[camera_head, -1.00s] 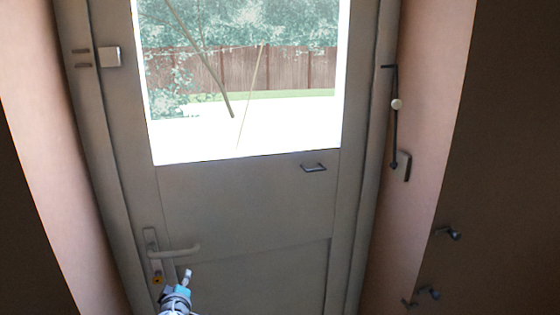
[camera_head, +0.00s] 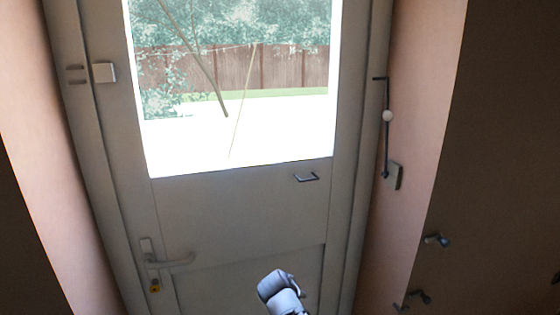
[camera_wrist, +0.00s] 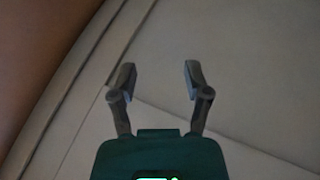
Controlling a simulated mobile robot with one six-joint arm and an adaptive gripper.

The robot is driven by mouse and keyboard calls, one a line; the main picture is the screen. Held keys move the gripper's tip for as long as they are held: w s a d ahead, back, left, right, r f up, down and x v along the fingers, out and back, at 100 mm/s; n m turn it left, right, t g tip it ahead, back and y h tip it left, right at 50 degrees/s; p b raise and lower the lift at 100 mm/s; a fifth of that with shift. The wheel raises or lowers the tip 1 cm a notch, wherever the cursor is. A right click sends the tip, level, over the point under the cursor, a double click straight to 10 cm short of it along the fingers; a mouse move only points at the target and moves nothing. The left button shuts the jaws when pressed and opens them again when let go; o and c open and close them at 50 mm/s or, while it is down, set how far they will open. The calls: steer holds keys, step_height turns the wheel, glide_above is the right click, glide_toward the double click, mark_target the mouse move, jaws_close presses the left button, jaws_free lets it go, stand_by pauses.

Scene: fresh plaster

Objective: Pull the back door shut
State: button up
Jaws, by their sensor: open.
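The back door (camera_head: 240,215) is a grey panel door with a large window in its upper half. It appears to sit in its frame, with no clear gap visible in the head view. Its lever handle (camera_head: 172,260) is at the lower left, above a brass-coloured lock (camera_head: 154,286). A small dark pull handle (camera_head: 306,177) sits below the window at the right. Part of my arm (camera_head: 281,291) shows at the bottom, right of the lever and apart from it. In the wrist view my gripper (camera_wrist: 158,78) is open and empty, facing pale door or frame surfaces; no handle shows there.
A dark rod with a white knob (camera_head: 387,116) is at the right of the frame, above a small plate (camera_head: 395,176). Dark hooks (camera_head: 436,240) stick out from the brown wall at the right. A pale box (camera_head: 104,73) is on the door's upper left.

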steer(key=s+d+m+g+y+p, duration=0.2)
steer(key=s+d+g, duration=0.4)
steer(key=d, duration=0.6)
steer(key=shift+s+d+f+m+y+p, duration=0.25)
steer(key=shift+s+d+m+y+p, duration=0.1)
steer(key=shift+s+m+y, duration=0.6)
steer(key=shift+s+a, duration=0.1)
steer(key=shift+s, duration=0.05)
